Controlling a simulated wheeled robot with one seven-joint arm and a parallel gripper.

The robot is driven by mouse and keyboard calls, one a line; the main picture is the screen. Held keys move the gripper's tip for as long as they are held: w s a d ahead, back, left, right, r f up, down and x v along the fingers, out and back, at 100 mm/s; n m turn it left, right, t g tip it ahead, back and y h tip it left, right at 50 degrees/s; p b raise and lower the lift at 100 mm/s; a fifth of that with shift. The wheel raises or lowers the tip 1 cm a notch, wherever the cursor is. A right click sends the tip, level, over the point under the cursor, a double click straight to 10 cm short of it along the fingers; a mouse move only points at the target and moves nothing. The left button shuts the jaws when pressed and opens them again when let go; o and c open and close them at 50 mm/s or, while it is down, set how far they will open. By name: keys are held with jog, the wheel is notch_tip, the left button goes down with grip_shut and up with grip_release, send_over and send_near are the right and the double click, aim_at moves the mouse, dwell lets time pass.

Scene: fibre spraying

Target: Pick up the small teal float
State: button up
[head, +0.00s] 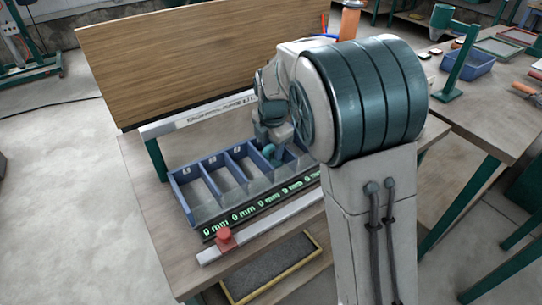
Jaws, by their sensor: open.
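A small curved teal piece (269,152) shows just under the end of my arm, at the back of the blue divided tray (187,208). It may be the small teal float, but it is too small and too covered to be sure. My gripper (272,142) is over the tray's right part, close to the teal piece. It is open, though its fingers are hard to make out. I cannot tell whether it touches the teal piece. My own arm hides the right end of the tray.
Green "0 mm" displays (243,213) line the tray's front. A pale rail with a red knob (224,238) lies before them. A yellow-rimmed dark tray (272,268) is nearer. A tall wooden board (190,55) stands behind. A blue bin (468,66) is on the right table.

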jog(key=shift+f, duration=0.35)
grip_shut()
jog(key=shift+w+r, duration=0.1)
